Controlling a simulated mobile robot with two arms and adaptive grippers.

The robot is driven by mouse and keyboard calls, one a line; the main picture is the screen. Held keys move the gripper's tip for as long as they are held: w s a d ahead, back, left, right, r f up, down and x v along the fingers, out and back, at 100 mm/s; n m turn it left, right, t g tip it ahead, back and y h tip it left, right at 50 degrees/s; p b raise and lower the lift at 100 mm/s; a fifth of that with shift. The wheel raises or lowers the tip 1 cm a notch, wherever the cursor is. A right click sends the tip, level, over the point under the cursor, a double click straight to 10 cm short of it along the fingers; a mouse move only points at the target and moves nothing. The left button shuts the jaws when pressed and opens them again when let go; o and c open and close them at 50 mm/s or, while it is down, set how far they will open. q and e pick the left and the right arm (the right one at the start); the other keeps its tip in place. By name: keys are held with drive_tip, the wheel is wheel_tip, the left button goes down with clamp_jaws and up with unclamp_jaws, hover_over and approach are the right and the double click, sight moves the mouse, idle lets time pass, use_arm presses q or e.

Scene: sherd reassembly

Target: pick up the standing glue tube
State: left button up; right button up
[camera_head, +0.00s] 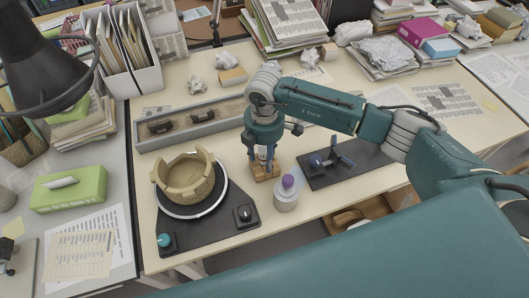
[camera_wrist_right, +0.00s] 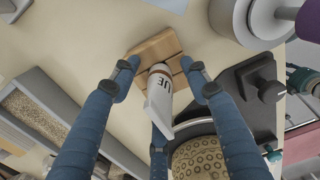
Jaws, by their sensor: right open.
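The glue tube (camera_wrist_right: 161,92) is white with red and dark print. It stands in a small wooden block (camera_wrist_right: 155,45), which also shows in the head view (camera_head: 264,174). My right gripper (camera_wrist_right: 161,68) is open, its blue fingers spread on both sides of the tube, with a gap on each side and a third finger behind it. In the head view my right gripper (camera_head: 264,153) points down over the block and hides most of the tube. My left gripper is not in view.
A partial tan pot (camera_head: 186,178) sits on a turntable just left of the block. A grey jar with a purple top (camera_head: 287,190) stands close right. A dark clamp stand (camera_head: 340,165) is further right. A long grey tray (camera_head: 190,122) with sherds lies behind.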

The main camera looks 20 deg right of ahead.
drive_tip(key=c, duration=0.9)
drive_tip(key=shift+c, duration=0.2)
